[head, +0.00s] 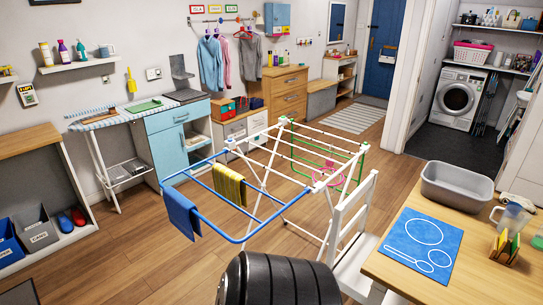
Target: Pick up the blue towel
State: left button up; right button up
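The blue towel (182,214) hangs folded over the blue rail at the near left end of the drying rack (262,177), in the head view. It hangs down on the rack's outer left side, clear of the floor. A yellow towel (230,185) hangs over a rail just right of and behind it. Neither of my grippers shows in the head view, so I cannot see whether they are open or shut.
A white chair (349,228) stands right of the rack, beside a wooden table (391,262) with a grey tub (457,185) and a blue mat (422,243). An ironing board (128,113) and a blue cabinet (180,137) stand behind. Wood floor left of the rack (150,255) is clear.

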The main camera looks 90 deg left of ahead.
aim_at(178, 206)
jog(key=u, duration=3.5)
